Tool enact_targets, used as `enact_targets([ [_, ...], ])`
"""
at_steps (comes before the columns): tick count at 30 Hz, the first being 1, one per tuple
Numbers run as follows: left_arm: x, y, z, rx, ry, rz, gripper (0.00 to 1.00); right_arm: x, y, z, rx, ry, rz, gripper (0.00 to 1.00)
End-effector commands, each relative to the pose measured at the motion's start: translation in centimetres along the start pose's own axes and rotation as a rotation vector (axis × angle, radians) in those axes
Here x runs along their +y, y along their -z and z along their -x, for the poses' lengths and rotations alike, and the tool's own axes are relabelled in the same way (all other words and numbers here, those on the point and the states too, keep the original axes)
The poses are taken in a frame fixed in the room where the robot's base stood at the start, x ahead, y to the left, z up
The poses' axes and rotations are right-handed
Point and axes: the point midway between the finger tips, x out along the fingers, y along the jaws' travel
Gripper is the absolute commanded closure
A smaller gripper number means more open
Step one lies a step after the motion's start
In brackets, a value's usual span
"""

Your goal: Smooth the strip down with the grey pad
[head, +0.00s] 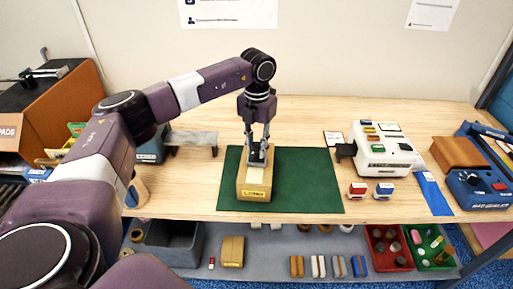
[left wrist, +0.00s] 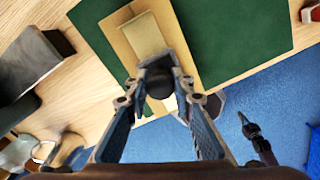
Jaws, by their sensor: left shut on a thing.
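A tan carton (head: 255,192) lies on the green mat (head: 305,180). A paler strip (left wrist: 144,35) runs along the middle of the carton's top in the left wrist view. My left gripper (head: 258,150) is over the carton's far half, pointing down. It is shut on a dark grey piece (left wrist: 158,86), which I take to be the grey pad's grip. The pad's dark body (head: 256,160) shows low between the fingers, at the carton's top. I cannot tell whether it presses on the strip, since the fingers hide its underside. My right gripper is not in view.
Right of the mat are two stamps (head: 357,190), a white machine (head: 385,150) and a blue device (head: 478,188). A grey stand (head: 195,138) is to the left. The shelf below holds a grey bin (head: 174,243) and red (head: 388,247) and green trays. The mat's right half is clear.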

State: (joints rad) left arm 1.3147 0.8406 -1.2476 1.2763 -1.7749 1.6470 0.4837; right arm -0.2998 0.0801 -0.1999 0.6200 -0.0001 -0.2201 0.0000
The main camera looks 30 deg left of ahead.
Motion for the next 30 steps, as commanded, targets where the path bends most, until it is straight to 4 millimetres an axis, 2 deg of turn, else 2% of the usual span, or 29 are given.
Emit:
enact_targets([
  [5, 0.0, -0.1, 0.0, -0.001, 0.0, 0.001, 0.97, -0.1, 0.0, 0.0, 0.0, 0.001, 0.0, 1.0],
  [18, 0.8, -2.0, -0.2, -0.001, 0.0, 0.001, 0.97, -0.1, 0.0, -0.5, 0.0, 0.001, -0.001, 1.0],
  [30, 0.9, -2.2, -0.2, 0.0, -0.001, 0.0, 0.97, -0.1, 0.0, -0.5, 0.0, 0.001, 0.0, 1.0],
])
